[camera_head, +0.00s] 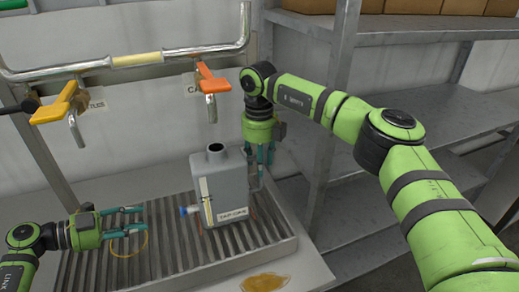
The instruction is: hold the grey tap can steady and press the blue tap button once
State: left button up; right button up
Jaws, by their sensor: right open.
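The grey tap can (221,178) stands upright on a ribbed drip tray (75,268), with its open neck on top and a "TAP-CAN" label on its front. The blue tap button (183,211) sticks out from the can's left side, low down. My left gripper (138,220) is open and empty, left of the button, with its fingers pointing right towards it and a gap between. My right gripper (259,162) is open at the can's right rear edge, fingers pointing down. I cannot tell whether it touches the can.
A steel pipe (205,48) with a yellow-handled valve (55,108) and an orange-handled valve (205,80) runs above the tray. A yellow ring (145,245) lies below my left fingers. A brown puddle (265,282) is at the front. Metal shelves (400,40) stand right.

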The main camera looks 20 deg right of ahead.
aim_at(260, 184)
jog(key=shift+f, duration=1.6)
jog(key=shift+c, duration=0.4)
grip_shut()
pick_arm(q)
grip_shut()
